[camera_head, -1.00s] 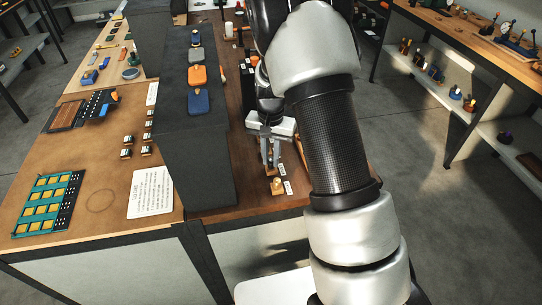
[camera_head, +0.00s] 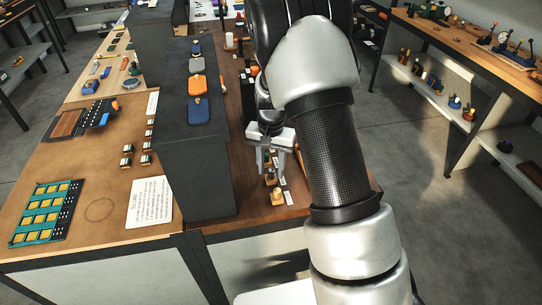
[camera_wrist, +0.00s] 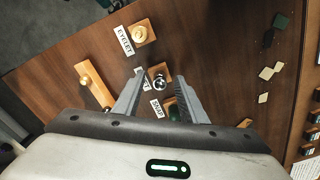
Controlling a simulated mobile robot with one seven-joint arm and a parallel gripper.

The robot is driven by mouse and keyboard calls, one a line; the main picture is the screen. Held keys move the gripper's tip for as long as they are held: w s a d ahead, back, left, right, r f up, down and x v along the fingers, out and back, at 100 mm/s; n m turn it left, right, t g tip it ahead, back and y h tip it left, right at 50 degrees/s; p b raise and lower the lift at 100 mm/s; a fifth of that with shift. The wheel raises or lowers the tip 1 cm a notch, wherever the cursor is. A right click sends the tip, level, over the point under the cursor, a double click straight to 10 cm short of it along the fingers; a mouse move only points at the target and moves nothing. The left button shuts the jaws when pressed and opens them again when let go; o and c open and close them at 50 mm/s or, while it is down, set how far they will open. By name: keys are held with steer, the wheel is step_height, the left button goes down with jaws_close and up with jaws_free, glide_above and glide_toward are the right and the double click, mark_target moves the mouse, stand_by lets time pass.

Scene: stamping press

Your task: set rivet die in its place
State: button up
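My gripper (camera_wrist: 160,88) is open, pointing down at a row of small labelled wooden blocks; it also shows in the head view (camera_head: 271,165). Between and beyond its fingertips lies the middle block (camera_wrist: 163,70) with a dark and silvery round piece on it. That block's label is partly hidden by the left finger, so I cannot tell whether this is the rivet place or die. A block with a brass-coloured die (camera_wrist: 140,33) stands beyond, beside the label EYELET (camera_wrist: 124,41). A dark green piece (camera_wrist: 172,108) is partly hidden near the right finger, beside another label (camera_wrist: 157,109).
A long wooden block with a round knob (camera_wrist: 95,86) lies left of the fingers. Small green and pale pieces (camera_wrist: 267,73) lie to the right. In the head view, a tall dark ledge (camera_head: 190,160) stands left of my gripper, carrying coloured pieces.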

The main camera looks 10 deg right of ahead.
step_height(320, 180, up, 17)
stand_by(0.4)
steer(key=shift+r, duration=0.1)
steer(key=s+r+n+t, duration=0.3)
steer(key=s+r, duration=0.8)
steer(key=s, duration=0.1)
steer(key=s+n+t+p, duration=0.1)
steer(key=s+n+t, duration=0.1)
steer(key=s, duration=1.1)
steer(key=shift+r+n+t, duration=0.3)
steer(key=shift+r+n, duration=0.1)
steer(key=shift+n, duration=0.1)
steer(key=shift+w, duration=0.15)
